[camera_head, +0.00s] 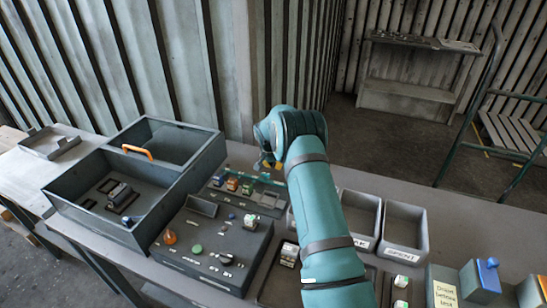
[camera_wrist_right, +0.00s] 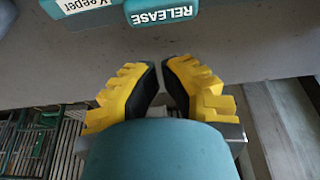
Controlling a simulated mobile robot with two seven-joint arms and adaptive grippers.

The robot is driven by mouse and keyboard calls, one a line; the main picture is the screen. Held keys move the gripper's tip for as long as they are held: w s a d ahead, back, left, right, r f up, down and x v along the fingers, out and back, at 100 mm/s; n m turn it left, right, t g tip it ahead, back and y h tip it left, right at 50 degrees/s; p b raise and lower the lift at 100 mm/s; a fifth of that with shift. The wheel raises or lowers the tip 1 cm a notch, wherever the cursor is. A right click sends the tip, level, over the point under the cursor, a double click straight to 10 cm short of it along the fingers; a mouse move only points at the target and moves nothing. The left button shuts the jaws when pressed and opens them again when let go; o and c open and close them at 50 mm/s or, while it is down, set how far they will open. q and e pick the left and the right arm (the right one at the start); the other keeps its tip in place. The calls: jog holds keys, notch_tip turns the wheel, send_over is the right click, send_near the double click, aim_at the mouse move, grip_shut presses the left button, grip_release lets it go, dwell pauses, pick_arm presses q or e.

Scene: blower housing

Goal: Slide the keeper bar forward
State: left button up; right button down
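My right arm reaches across the bench in the head view, and its gripper (camera_head: 266,164) is mostly hidden behind the wrist, with a little yellow showing. In the right wrist view the yellow fingers (camera_wrist_right: 161,78) have their tips close together, a thin gap between them and nothing held. A teal block labelled "Keeper" (camera_wrist_right: 85,4) and a teal block labelled "RELEASE" (camera_wrist_right: 161,12) lie beyond the fingertips, apart from them. In the head view a thin teal bar (camera_head: 258,179) lies by the gripper; I cannot tell whether it is the keeper bar. My left gripper is out of view.
A dark two-part box (camera_head: 75,207) with an orange handle (camera_head: 137,152) stands at left. A grey console (camera_head: 190,272) with knobs is in front. Open grey bins (camera_head: 405,226) stand right of my arm. A blue-topped block (camera_head: 482,277) is at the right front.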

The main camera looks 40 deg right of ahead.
aim_at(267, 175)
jog(key=shift+s+a+r, duration=0.15)
jog(key=shift+s+a, duration=0.2)
jog(key=shift+a, duration=0.25)
jog(key=shift+s+a+r, duration=0.1)
jog(key=shift+s+a, duration=0.2)
jog(key=shift+a, duration=0.3)
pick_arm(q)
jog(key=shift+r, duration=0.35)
pick_arm(e)
jog(key=shift+s+a+f, duration=0.1)
jog(key=shift+a, duration=0.15)
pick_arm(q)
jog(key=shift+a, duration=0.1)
pick_arm(e)
jog(key=shift+s+a, duration=0.1)
jog(key=shift+a, duration=0.15)
jog(key=shift+s+a+b, duration=0.25)
jog(key=shift+s+a, duration=0.15)
jog(key=shift+a, duration=0.3)
jog(key=shift+s+a+b, duration=0.2)
jog(key=shift+s+a, duration=0.15)
jog(key=shift+a, duration=0.35)
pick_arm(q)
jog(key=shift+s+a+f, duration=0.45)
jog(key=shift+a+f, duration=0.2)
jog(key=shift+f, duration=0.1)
pick_arm(e)
jog(key=shift+d+f, duration=0.1)
